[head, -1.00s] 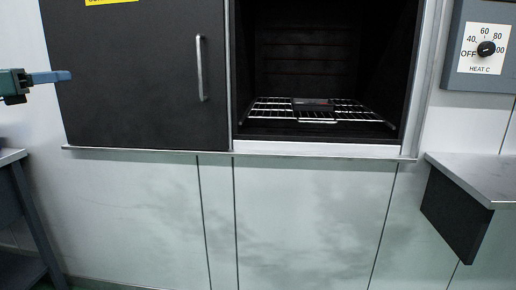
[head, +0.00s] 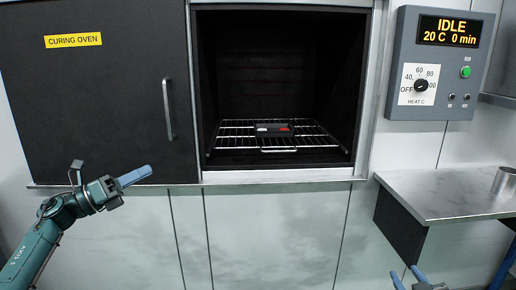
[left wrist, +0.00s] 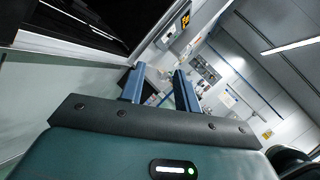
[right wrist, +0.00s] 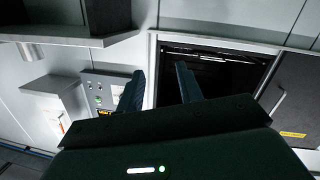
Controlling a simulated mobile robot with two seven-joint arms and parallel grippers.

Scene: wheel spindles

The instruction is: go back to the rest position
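My left gripper (head: 134,178) is in front of the curing oven's dark door, low at the left of the head view. In the left wrist view its two blue fingers (left wrist: 158,90) stand apart with nothing between them. My right gripper (head: 408,276) shows at the bottom edge of the head view, below the metal shelf. In the right wrist view its fingers (right wrist: 160,88) are apart and empty. Both grippers are clear of the oven and of any object.
The oven chamber is open, with a wire rack (head: 235,140) inside. A small dark item (head: 273,128) with pale and red patches lies on it. The control box (head: 440,65) reads IDLE, 20 C. A metal shelf (head: 440,192) juts out at right, bearing a metal cup (head: 505,182).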

